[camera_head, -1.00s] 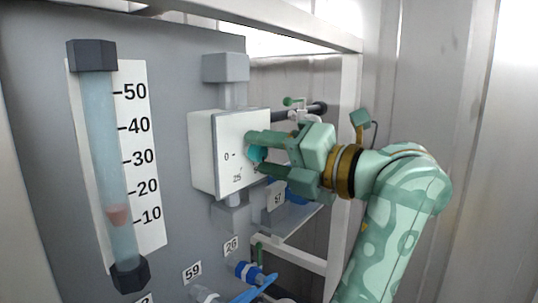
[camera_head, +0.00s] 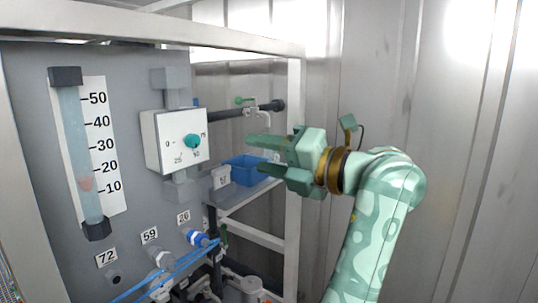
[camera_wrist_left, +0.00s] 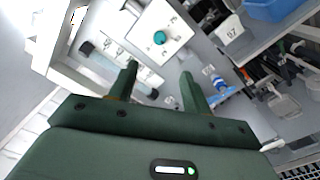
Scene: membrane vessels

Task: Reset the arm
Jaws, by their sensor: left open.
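My left gripper (camera_head: 262,156) is open and empty in the head view, its fingers pointing left toward the panel. It is to the right of the white control box (camera_head: 158,142) and apart from it. The teal knob (camera_head: 193,141) on the box face is in full view, with a scale around it. In the left wrist view both fingers (camera_wrist_left: 158,78) are spread with nothing between them. The teal knob (camera_wrist_left: 159,38) shows beyond the fingertips. My right gripper is in neither view.
A flow tube (camera_head: 82,150) with a pinkish float stands on the grey panel at left. A blue bin (camera_head: 245,168) sits on a shelf behind the gripper. A frame post (camera_head: 294,200) stands close by. Blue hoses (camera_head: 178,268) run low. Bare wall is at right.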

